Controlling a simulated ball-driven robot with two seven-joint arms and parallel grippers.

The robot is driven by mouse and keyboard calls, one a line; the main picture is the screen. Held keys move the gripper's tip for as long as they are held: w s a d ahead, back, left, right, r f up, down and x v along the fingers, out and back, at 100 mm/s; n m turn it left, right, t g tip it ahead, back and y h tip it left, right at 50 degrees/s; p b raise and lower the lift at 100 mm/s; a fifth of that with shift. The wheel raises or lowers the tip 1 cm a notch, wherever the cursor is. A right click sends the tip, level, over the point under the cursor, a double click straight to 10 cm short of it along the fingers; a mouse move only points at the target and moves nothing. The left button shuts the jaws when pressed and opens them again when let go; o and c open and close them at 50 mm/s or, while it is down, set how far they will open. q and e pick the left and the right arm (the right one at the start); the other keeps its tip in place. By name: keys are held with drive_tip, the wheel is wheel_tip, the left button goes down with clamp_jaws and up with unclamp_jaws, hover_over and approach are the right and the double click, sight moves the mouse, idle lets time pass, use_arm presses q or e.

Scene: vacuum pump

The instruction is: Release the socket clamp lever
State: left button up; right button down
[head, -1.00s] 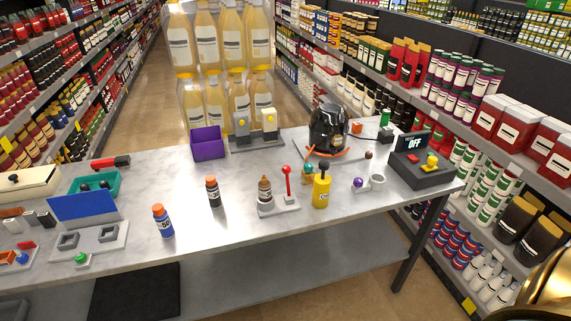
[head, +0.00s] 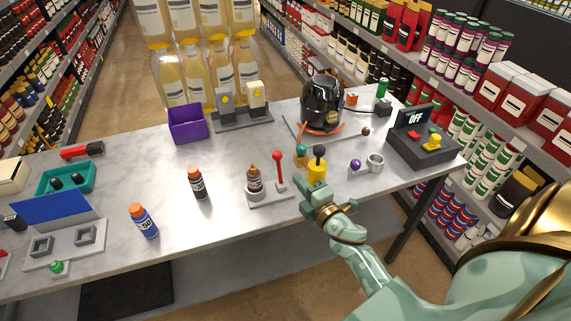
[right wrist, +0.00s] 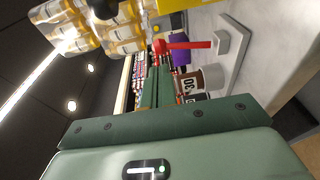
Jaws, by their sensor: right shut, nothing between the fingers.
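A red lever with a ball top (head: 279,170) stands upright on a pale grey base (head: 272,200) on the table. A brown bottle (head: 255,180) stands in the socket on the left of that base. In the right wrist view the red lever (right wrist: 188,45) lies just beyond the fingers (right wrist: 157,88), and I see no contact. My left gripper is not in view.
A purple bin (head: 187,125) and a dark pump (head: 322,100) with an orange hose stand behind. A panel reading OFF (head: 413,120) is at the right. Dark (head: 198,183) and blue (head: 143,222) bottles stand left of the base, with bare tabletop between.

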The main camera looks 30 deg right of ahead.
sight(281, 158)
drive_tip(key=w, duration=0.7)
drive_tip(key=shift+d+f, duration=0.1)
drive_tip(key=shift+w, duration=0.3)
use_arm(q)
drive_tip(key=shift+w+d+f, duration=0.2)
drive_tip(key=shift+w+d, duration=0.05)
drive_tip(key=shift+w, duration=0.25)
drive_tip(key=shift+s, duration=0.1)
use_arm(e)
drive_tip(key=shift+w+d+b, duration=0.2)
drive_tip(key=shift+w+b, duration=0.25)
drive_tip(key=shift+w, duration=0.4)
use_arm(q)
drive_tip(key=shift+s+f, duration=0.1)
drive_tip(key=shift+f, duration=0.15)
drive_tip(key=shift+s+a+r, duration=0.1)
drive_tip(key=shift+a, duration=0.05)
use_arm(e)
drive_tip(key=shift+s, duration=0.15)
